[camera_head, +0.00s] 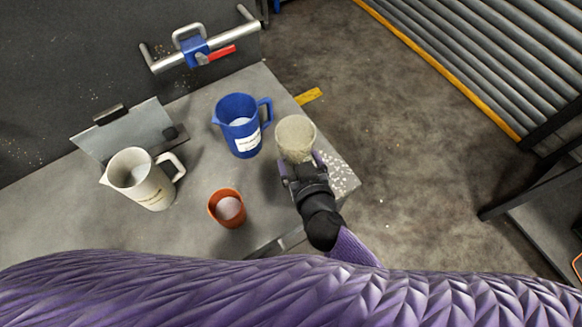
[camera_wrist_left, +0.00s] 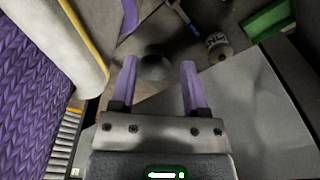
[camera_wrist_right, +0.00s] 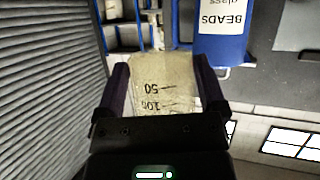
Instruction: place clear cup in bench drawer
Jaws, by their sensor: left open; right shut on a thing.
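The clear cup (camera_head: 296,139) is translucent and beige-tinted, and it is over the bench's right end in the head view. My right gripper (camera_head: 301,168) is shut on its side. In the right wrist view the cup (camera_wrist_right: 166,92) sits between the two fingers, with volume marks 50 and 100 appearing upside down. I cannot tell whether its base touches the bench (camera_head: 195,215). No open bench drawer can be made out; the bench front is largely hidden by my arm. My left gripper (camera_wrist_left: 160,82) is open and empty in its wrist view, and is out of the head view.
A blue jug (camera_head: 239,132) labelled BEADS stands just left of the cup. A white jug (camera_head: 147,184), an orange cup (camera_head: 228,208) and a tilted grey plate (camera_head: 130,133) are farther left. White specks lie at the bench's right corner. A roller conveyor (camera_head: 480,55) is at upper right.

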